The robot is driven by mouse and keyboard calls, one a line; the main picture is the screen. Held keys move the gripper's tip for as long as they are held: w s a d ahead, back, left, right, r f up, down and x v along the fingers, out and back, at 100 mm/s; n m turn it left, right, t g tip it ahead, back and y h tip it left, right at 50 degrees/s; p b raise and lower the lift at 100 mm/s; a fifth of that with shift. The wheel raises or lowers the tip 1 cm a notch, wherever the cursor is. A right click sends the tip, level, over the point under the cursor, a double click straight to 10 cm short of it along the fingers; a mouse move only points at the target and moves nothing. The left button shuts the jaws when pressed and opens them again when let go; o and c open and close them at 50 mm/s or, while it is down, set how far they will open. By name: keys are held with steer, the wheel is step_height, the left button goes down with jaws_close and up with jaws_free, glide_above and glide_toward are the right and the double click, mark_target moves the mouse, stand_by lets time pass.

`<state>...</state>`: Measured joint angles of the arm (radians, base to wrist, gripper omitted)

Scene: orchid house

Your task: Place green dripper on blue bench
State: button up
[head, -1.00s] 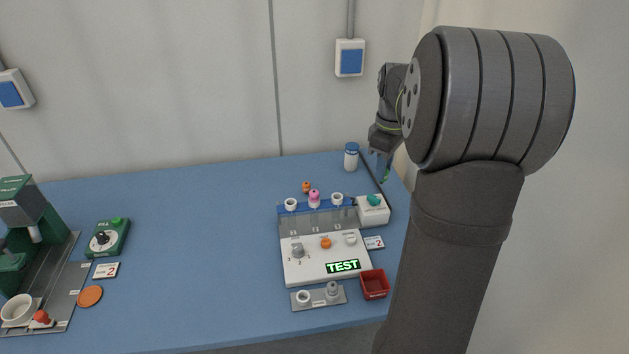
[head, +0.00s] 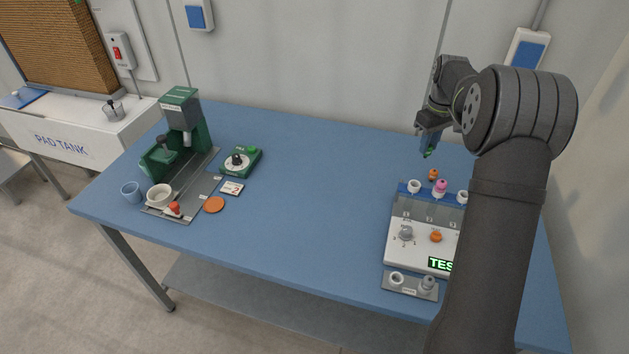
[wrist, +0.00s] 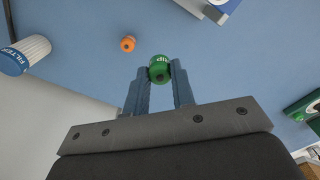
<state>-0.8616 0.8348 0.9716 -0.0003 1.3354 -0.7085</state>
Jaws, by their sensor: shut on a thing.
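The green dripper (wrist: 160,70) is a small round green piece with white lettering. My gripper (wrist: 160,76) is shut on it, with one blue finger on each side. In the head view the green dripper (head: 428,153) hangs at the tip of my gripper (head: 430,143), above the back right part of the blue bench (head: 310,200). It appears apart from the bench top. A wide bare stretch of bench lies to its left.
An orange dripper (head: 432,175) stands behind the white test unit (head: 407,256), whose rack holds a pink-topped piece (head: 440,187). A green press (head: 183,120) and green fill box (head: 241,162) stand left. A white filter bottle (wrist: 24,55) shows in the wrist view.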

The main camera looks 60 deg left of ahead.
steer(key=s+a+f, duration=0.2)
steer(key=a, duration=0.2)
steer(key=s+a+f, duration=0.2)
steer(key=a+f, duration=0.1)
steer(key=a, duration=0.1)
steer(key=s+a+f, duration=0.2)
steer(key=a+f, duration=0.1)
steer(key=a, duration=0.1)
steer(key=shift+s+a, duration=0.1)
steer(key=shift+a, duration=0.15)
steer(key=shift+f, duration=2)
steer(key=o, duration=1)
steer(key=shift+f, duration=0.15)
steer(key=shift+c, duration=0.2)
step_height(320, 180, up, 12)
steer(key=shift+r, duration=0.2)
